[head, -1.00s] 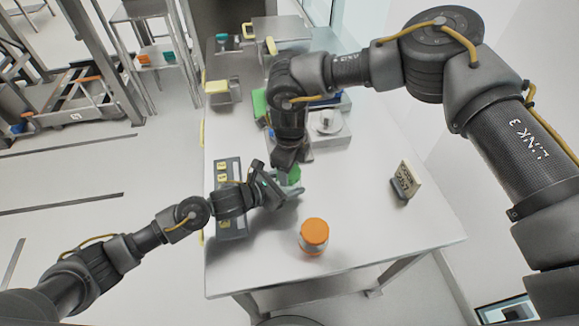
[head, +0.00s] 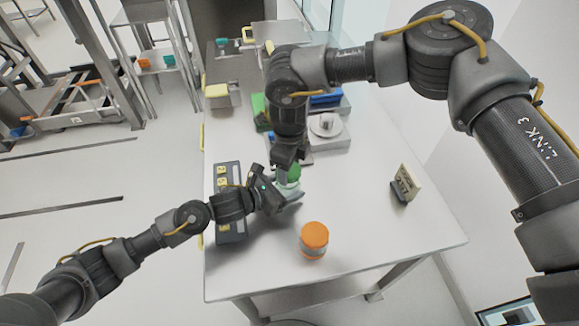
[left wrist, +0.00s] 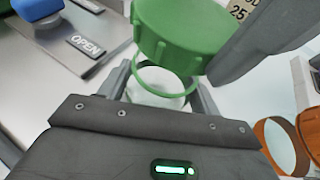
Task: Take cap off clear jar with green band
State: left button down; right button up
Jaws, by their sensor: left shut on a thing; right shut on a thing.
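The clear jar (left wrist: 165,92) has a thin green band around its upper part and is held between the fingers of my left gripper (head: 284,197) above the table. In the left wrist view the jaws are around the jar. A ribbed green cap (left wrist: 170,35) is directly above the band; I cannot tell whether it still touches the jar. It also shows in the head view (head: 294,172). My right gripper (head: 287,167) comes down from above and is shut on the cap; one dark finger shows beside it in the left wrist view. Much of the jar is hidden in the head view.
An orange-capped jar (head: 314,240) stands on the table (head: 390,240) in front. A grey panel with yellow labels (head: 229,222) lies at the left edge. A small card stand (head: 405,184) is at right. A scale (head: 326,128) and bins are behind. The front right is clear.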

jog(key=shift+r, duration=2)
pick_arm(q)
jog(key=shift+c, duration=1.2)
grip_release()
notch_tip(320, 180, up, 4)
jog(key=b, duration=0.4)
send_over(258, 212)
pick_arm(e)
notch_tip(258, 212, down, 4)
jog(key=shift+r, duration=0.25)
pick_arm(q)
jog(key=shift+s+a+r, duration=0.3)
jog(key=shift+s, duration=0.05)
pick_arm(e)
jog(key=shift+f, duration=0.1)
pick_arm(q)
jog(key=shift+r, duration=0.1)
